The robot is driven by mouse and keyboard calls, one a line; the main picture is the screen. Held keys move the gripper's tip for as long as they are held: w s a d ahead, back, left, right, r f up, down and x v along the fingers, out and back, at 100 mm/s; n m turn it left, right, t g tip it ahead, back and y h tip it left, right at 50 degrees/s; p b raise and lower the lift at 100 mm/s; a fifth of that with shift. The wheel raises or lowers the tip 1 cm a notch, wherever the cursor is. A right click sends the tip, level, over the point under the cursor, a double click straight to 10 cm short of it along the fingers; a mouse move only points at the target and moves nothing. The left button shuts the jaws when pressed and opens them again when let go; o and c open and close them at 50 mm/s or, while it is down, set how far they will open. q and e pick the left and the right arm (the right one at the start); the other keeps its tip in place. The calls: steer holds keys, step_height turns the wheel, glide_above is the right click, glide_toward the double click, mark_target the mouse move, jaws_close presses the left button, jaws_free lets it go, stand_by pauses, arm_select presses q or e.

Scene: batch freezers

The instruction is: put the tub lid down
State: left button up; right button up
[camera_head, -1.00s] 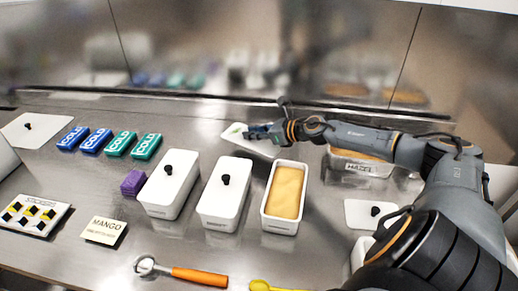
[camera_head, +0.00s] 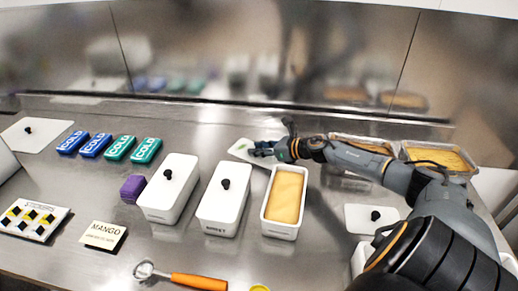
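A white lid with a black knob (camera_head: 375,217) lies flat on the counter at the right. Another white lid (camera_head: 38,136) lies flat at the far left. Two white tubs (camera_head: 170,190) (camera_head: 224,200) in the middle have black knobs on their closed tops. To their right is an open white tub (camera_head: 283,226) filled with something yellow. My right gripper (camera_head: 263,150) is low behind the open tub, at a flat white piece with a green mark (camera_head: 241,147). I cannot tell whether it grips this piece or is just above it. My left gripper is out of view.
Blue and green cold packs (camera_head: 108,147) and a purple block (camera_head: 132,188) are at the left. A sticker sheet (camera_head: 33,218), a mango card (camera_head: 103,236) and an orange-handled tool (camera_head: 198,281) lie in front. Filled pans (camera_head: 440,160) stand at the back right.

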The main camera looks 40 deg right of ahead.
mark_target(273, 159)
steer(key=shift+o, duration=0.3)
steer(key=shift+r, duration=0.2)
steer(key=shift+s+d, duration=0.3)
steer(key=shift+s, duration=0.35)
steer(key=v, duration=0.4)
steer(key=shift+s+r, duration=0.15)
steer(key=shift+p+v, duration=1.25)
steer(key=shift+v, duration=1.95)
steer(key=shift+r, duration=0.15)
